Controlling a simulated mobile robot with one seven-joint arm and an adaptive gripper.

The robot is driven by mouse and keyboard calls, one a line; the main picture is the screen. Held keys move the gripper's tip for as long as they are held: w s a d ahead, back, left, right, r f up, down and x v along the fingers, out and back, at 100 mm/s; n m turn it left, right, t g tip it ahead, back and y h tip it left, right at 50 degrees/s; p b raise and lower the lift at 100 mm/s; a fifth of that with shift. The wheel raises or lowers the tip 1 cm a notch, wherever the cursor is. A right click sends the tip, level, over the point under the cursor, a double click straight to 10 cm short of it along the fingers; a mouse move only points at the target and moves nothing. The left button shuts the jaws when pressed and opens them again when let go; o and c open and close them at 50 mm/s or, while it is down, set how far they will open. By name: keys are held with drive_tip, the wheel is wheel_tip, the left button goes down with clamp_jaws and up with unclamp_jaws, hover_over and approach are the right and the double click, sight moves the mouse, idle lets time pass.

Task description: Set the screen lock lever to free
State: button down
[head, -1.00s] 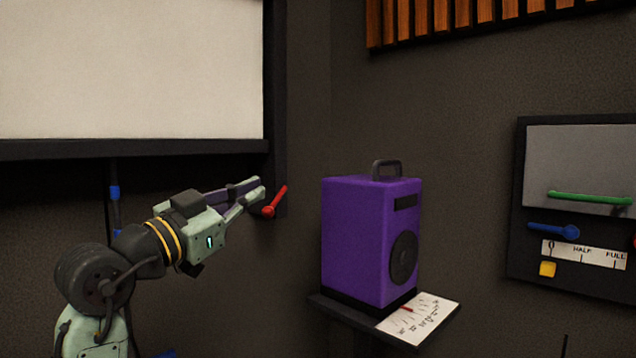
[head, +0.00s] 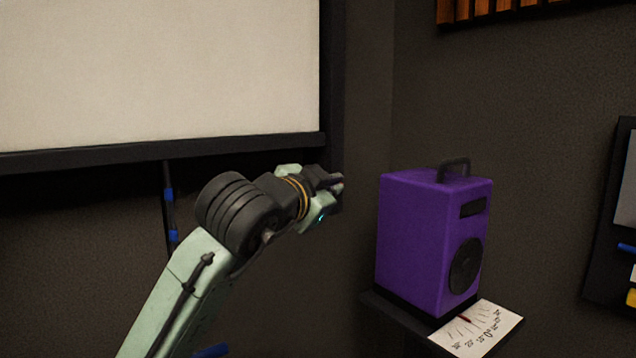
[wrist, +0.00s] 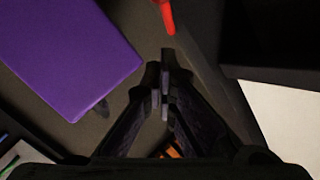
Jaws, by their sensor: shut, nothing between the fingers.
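The red lever (wrist: 166,14) shows at the top edge of the wrist view, on the dark frame beside the screen; only part of it is in the picture. In the head view my gripper and wrist hide it. My gripper (head: 337,183) is at the lower right corner of the screen frame (head: 332,100). In the wrist view my gripper (wrist: 164,72) is shut and empty, its fingertips below the lever, with a gap in the picture between them. I cannot tell the lever's setting from these frames.
A purple speaker (head: 425,240) stands on a small shelf to the right, with a white scale card (head: 478,328) in front of it. The white screen (head: 150,75) fills the upper left. A dark panel (head: 610,220) is at the far right. Wall between speaker and panel is clear.

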drive_tip(key=shift+w+f+p, duration=0.25)
drive_tip(key=shift+w+f, duration=0.45)
drive_tip(key=shift+w, duration=0.3)
drive_tip(key=shift+w+f+p, duration=0.2)
drive_tip(key=shift+w+f, duration=0.45)
drive_tip(key=shift+w, duration=0.3)
drive_tip(key=shift+f+t+b, duration=0.3)
drive_tip(key=shift+b, duration=0.5)
drive_tip(key=shift+f+n+t+h+b, duration=0.3)
drive_tip(key=shift+n+b, duration=0.1)
drive_tip(key=shift+b, duration=0.45)
drive_tip(key=f+n+t+b, duration=0.1)
drive_tip(key=b, duration=0.2)
drive_tip(key=d+n+t+b, duration=0.1)
drive_tip(key=t+b, duration=0.1)
drive_tip(key=b, duration=0.1)
drive_tip(key=w+f+n+t+h+b, duration=0.1)
drive_tip(key=t+b, duration=0.1)
drive_tip(key=b, duration=0.1)
drive_tip(key=shift+w+d+f+n, duration=0.1)
drive_tip(key=shift+d+f+n, duration=0.2)
drive_tip(key=shift+n, duration=0.1)
drive_tip(key=shift+d, duration=0.15)
